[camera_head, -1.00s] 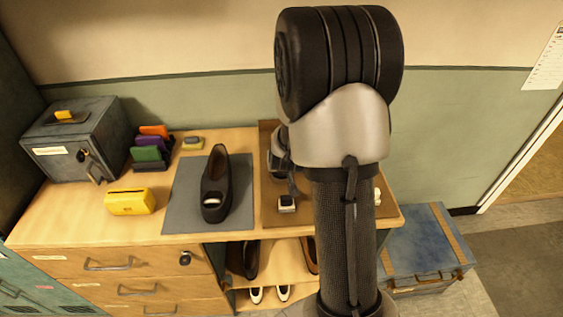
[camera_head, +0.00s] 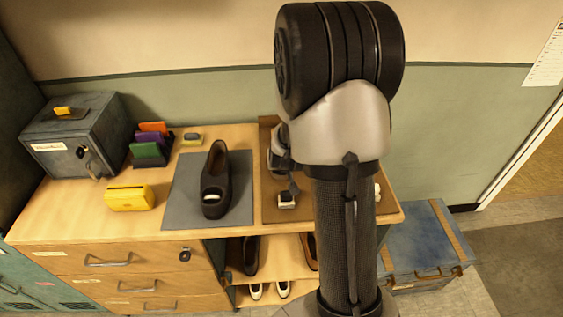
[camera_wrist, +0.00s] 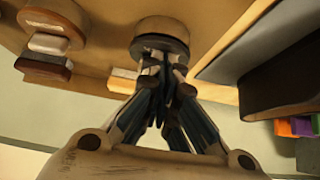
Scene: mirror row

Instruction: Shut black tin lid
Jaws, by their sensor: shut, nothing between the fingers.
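In the wrist view, a round tin (camera_wrist: 162,28) with a tan part and a dark rim stands on the brown surface at the top centre. I take it for the black tin; whether its lid is open or closed is unclear. My gripper (camera_wrist: 162,64) is shut and empty, with its fingertips right at the dark rim. They overlap it in the picture, and I cannot tell whether they touch. In the head view my arm covers most of the brown mat (camera_head: 270,128), and I cannot make out the tin there.
A small white-topped block (camera_head: 287,201) lies on the mat. Left of it are a dark shoe (camera_head: 215,182) on a grey mat (camera_head: 180,205), a yellow box (camera_head: 129,198), coloured holders (camera_head: 147,150) and a grey metal box (camera_head: 75,135). A blue chest (camera_head: 418,245) stands right of the cabinet.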

